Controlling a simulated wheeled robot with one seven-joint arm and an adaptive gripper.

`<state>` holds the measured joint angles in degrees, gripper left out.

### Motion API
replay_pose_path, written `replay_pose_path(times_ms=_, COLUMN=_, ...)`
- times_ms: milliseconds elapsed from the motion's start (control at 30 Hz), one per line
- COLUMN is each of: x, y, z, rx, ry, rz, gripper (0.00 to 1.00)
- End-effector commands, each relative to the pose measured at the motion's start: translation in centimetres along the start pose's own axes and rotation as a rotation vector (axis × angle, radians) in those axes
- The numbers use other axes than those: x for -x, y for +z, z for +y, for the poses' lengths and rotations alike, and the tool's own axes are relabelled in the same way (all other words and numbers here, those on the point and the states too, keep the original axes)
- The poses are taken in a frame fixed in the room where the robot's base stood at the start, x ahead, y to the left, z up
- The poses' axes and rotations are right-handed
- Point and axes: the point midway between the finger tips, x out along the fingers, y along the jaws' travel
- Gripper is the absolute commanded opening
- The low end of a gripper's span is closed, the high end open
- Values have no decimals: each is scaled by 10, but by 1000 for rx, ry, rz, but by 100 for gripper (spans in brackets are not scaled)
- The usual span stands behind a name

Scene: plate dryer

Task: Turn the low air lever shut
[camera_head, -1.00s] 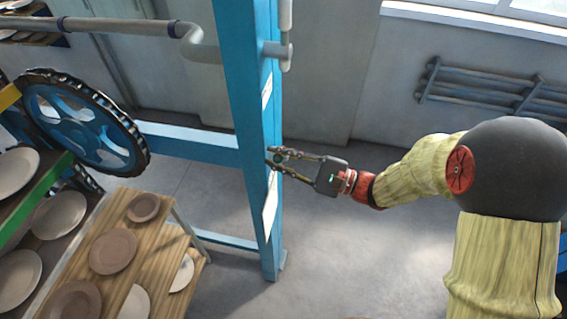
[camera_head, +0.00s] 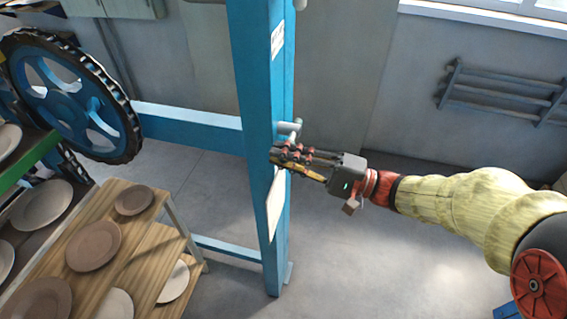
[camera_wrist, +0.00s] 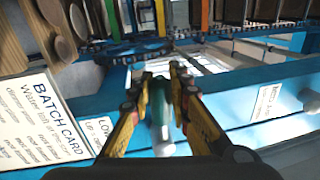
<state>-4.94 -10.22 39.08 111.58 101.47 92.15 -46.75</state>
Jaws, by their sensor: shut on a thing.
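The low air lever (camera_wrist: 162,122) is a pale grey rod with a rounded near end and a greenish part, between my fingers in the wrist view. My gripper (camera_wrist: 161,78) is shut on it, with one finger on each side. A small white label (camera_wrist: 97,128), partly hidden by the left finger, starts with "LO". In the head view my gripper (camera_head: 277,153) is at the right face of the blue post (camera_head: 258,100). The fingers hide the lever there, and its angle is hard to tell.
A pale stub fitting (camera_head: 289,129) sticks out of the post just above my fingers. A batch card (camera_wrist: 40,118) hangs left of them in the wrist view. A blue wheel (camera_head: 75,95) and a wooden plate shelf (camera_head: 150,230) stand left.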

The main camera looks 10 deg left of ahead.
Motion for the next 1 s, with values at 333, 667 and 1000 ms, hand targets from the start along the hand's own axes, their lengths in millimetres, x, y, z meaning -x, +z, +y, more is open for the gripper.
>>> replay_pose_path(times_ms=333, x=2, y=0, z=12, rx=70, ry=4, rz=-12, gripper=0)
replay_pose_path(times_ms=667, x=2, y=0, z=12, rx=77, ry=5, rz=-13, gripper=0)
replay_pose_path(times_ms=1000, x=2, y=0, z=11, rx=78, ry=4, rz=-13, gripper=30)
